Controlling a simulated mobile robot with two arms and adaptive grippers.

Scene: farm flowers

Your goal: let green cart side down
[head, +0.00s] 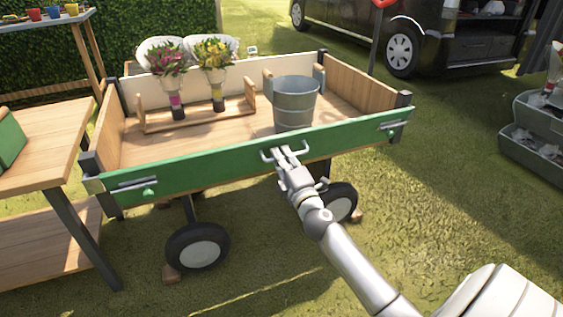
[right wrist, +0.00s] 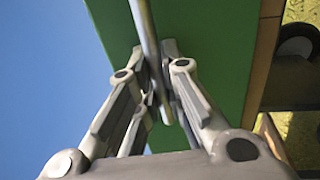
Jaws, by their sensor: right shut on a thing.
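The green cart side (head: 240,158) stands upright along the near edge of the wooden cart. A metal handle (head: 268,153) sits at its middle, and latches show at its left end (head: 148,186) and right end (head: 391,125). My right gripper (head: 285,156) is shut on the handle. In the right wrist view, the fingers (right wrist: 160,85) close around the handle bar (right wrist: 148,40) in front of the green panel (right wrist: 195,50). My left gripper does not show.
A metal bucket (head: 295,103) and two flower bouquets (head: 170,75) (head: 215,70) in a wooden rack stand in the cart. Chocks sit by the wheels (head: 198,247). A wooden table (head: 45,130) stands close at the left. Grass in front right is clear.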

